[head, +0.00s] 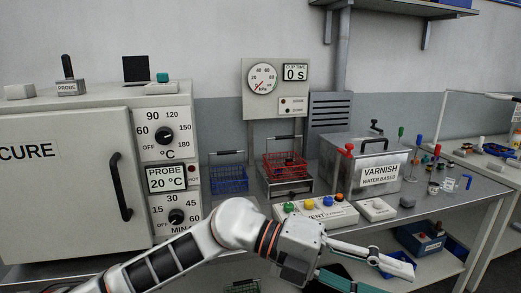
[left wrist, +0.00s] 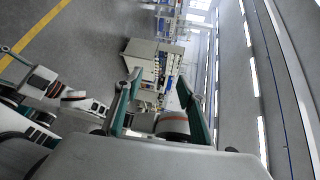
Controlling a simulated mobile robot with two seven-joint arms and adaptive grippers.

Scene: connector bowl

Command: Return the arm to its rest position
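My left arm comes in from the left of the head view and reaches across in front of the bench. Its gripper (head: 398,281) is at the lower right of that view, in front of the bench edge. The two teal and grey fingers stand apart with nothing seen between them. In the left wrist view the gripper (left wrist: 160,76) also shows its fingers spread and empty, with the distant room behind.
A cure oven (head: 65,185) stands at the left. A blue basket (head: 229,181), a red basket (head: 286,166), a button box (head: 322,214) and a varnish tank (head: 362,165) stand on the bench (head: 440,198). A lower shelf holds a blue bin (head: 421,238).

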